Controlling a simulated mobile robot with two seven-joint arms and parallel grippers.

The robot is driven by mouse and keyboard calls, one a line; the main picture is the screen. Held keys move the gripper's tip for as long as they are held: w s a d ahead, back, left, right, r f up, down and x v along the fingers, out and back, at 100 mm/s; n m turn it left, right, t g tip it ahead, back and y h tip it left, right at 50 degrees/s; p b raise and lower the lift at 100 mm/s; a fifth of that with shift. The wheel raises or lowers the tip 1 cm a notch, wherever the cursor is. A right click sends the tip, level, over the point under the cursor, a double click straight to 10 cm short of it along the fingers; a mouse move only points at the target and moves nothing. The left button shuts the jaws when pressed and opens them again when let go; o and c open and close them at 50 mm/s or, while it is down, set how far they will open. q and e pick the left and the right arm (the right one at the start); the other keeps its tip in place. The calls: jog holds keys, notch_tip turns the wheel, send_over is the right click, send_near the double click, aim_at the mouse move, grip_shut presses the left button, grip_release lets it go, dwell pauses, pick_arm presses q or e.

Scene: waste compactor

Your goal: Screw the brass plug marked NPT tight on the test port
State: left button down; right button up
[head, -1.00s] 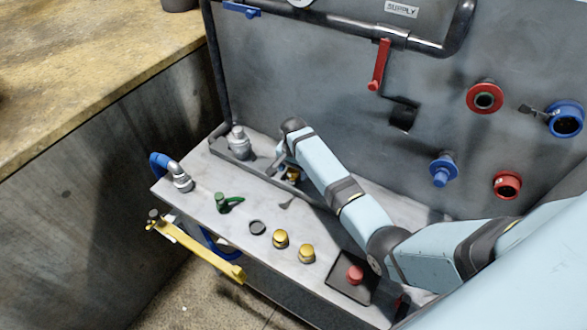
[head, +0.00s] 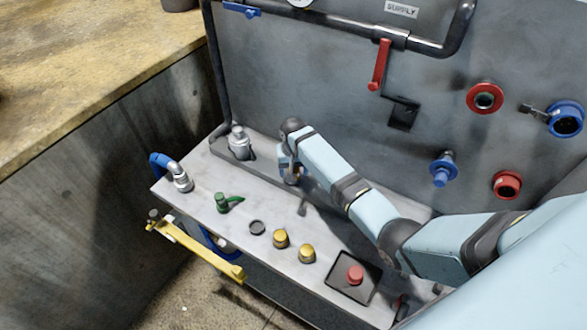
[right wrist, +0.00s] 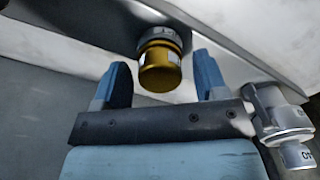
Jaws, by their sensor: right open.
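A brass plug (right wrist: 160,72) shows in the right wrist view, with a silver collar at its upper end against a grey ledge. Lettering on the collar is too small to read. My right gripper (right wrist: 161,78) is open, one blue finger on each side of the plug, with gaps between plug and fingers. In the head view my right gripper (head: 290,174) is low over the bench's rear ledge and hides most of the plug there. I cannot tell how far the plug is threaded. My left gripper is not in view.
A silver fitting (head: 240,145) stands left of my gripper, close beside it in the right wrist view (right wrist: 285,122). Two yellow caps (head: 281,238), a green lever (head: 226,203) and a red button (head: 355,274) are on the bench. The upright panel (head: 300,70) rises behind.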

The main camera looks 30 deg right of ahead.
jog(key=n, duration=0.6)
jog(key=shift+n, duration=0.4)
jog(key=n, duration=0.3)
jog(key=shift+n, duration=0.3)
jog(key=n, duration=0.3)
jog(key=shift+n, duration=0.3)
jog(key=c, duration=1)
jog(key=m, duration=0.5)
jog(key=m, duration=0.5)
